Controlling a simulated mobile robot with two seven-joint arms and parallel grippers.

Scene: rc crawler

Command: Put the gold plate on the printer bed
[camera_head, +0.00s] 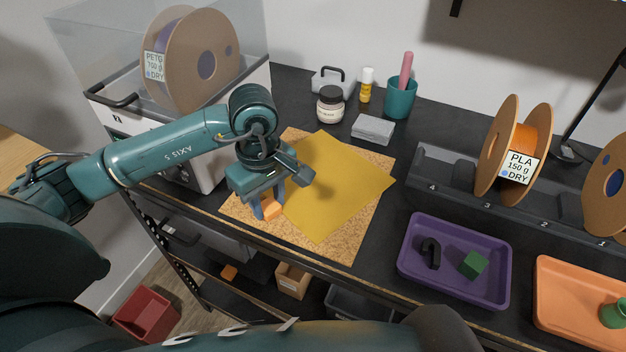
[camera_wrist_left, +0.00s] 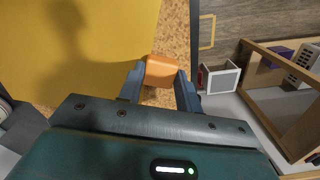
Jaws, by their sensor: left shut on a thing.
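The gold plate (camera_head: 338,188) is a flat yellow square lying turned on a cork mat (camera_head: 348,246) on the dark bench; it also fills the upper left of the left wrist view (camera_wrist_left: 80,45). My left gripper (camera_head: 268,207) points down at the plate's near left side. It is shut on a small orange block (camera_wrist_left: 161,71), which also shows in the head view (camera_head: 271,209). The block is right at the plate's edge; I cannot tell whether it is joined to it. I cannot make out a printer bed. My right gripper is not in view.
A clear-topped box with a spool (camera_head: 190,58) stands at the left. Jars, a grey tin (camera_head: 373,129) and a teal cup (camera_head: 400,98) are behind the mat. A purple tray (camera_head: 455,262), an orange tray (camera_head: 585,302) and a spool rack (camera_head: 450,180) are at the right.

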